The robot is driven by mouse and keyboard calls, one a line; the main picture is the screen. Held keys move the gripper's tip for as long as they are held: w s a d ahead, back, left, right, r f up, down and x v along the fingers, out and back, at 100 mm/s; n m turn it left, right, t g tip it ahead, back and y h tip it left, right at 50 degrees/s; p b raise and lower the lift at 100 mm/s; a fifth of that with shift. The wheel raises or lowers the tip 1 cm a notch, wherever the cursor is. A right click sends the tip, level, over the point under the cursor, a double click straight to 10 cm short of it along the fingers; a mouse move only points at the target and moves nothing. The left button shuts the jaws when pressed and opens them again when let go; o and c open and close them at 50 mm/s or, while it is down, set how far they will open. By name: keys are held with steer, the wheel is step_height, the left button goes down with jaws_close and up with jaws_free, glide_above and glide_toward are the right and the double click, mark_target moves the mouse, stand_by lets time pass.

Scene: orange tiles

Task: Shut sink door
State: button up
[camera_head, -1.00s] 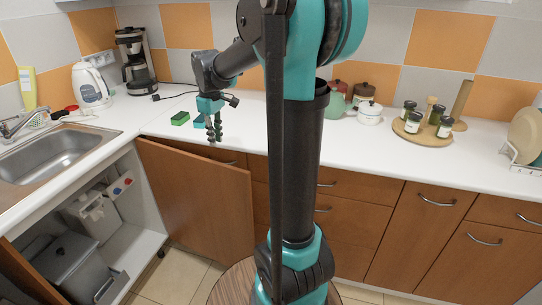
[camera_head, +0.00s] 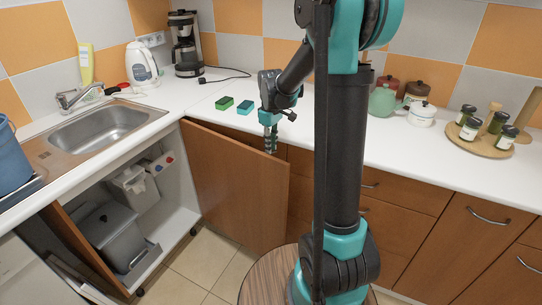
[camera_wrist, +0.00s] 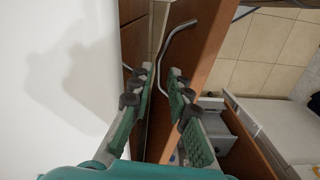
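The brown sink door (camera_head: 235,190) stands swung open from the sink cabinet, its free edge out to the right. In the wrist view its panel (camera_wrist: 205,55) is seen nearly edge-on, with a curved metal handle (camera_wrist: 165,48) by its outer face. My gripper (camera_head: 270,145) points down at the door's top edge, near the free end and on the outer side, by the counter front. In the wrist view the two fingers of my gripper (camera_wrist: 160,75) are apart with nothing held between them. Whether a finger touches the door cannot be told.
A second door (camera_head: 85,248) on the left is open too. Inside the cabinet is a grey bin (camera_head: 108,235). The sink (camera_head: 105,130), green sponge (camera_head: 225,103) and blue sponge (camera_head: 245,107) are on the counter. A round wooden surface (camera_head: 265,275) is near my arm.

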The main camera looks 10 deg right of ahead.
steer(key=shift+f, duration=2.4)
jaws_close()
